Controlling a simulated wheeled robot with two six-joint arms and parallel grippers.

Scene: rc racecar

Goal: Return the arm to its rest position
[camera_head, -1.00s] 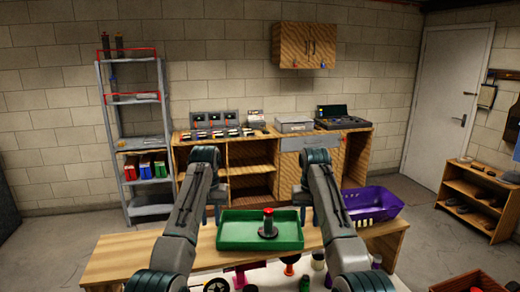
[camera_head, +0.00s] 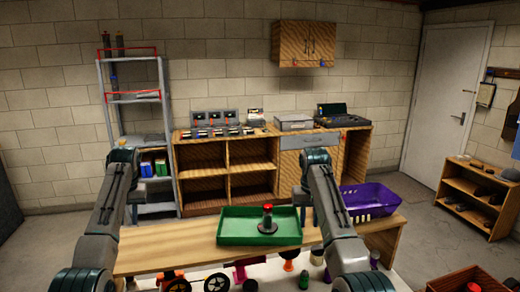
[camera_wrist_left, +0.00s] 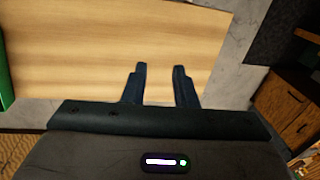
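My left arm reaches up at the left of the head view, with its gripper (camera_head: 134,212) pointing down near the left end of the wooden table (camera_head: 150,250). In the left wrist view the two dark fingers of the left gripper (camera_wrist_left: 160,72) stand apart with nothing between them, over bare tabletop (camera_wrist_left: 100,50). My right arm stands to the right of the green tray (camera_head: 230,238). Its gripper (camera_head: 303,214) points down and is partly hidden behind the arm, so its opening cannot be made out.
A dark part with a red top (camera_head: 267,220) stands in the green tray. A purple basket (camera_head: 370,203) is at the table's right. Wheels and other small parts lie along the near side. Behind are a grey shelf (camera_head: 107,110) and a wooden workbench (camera_head: 205,165).

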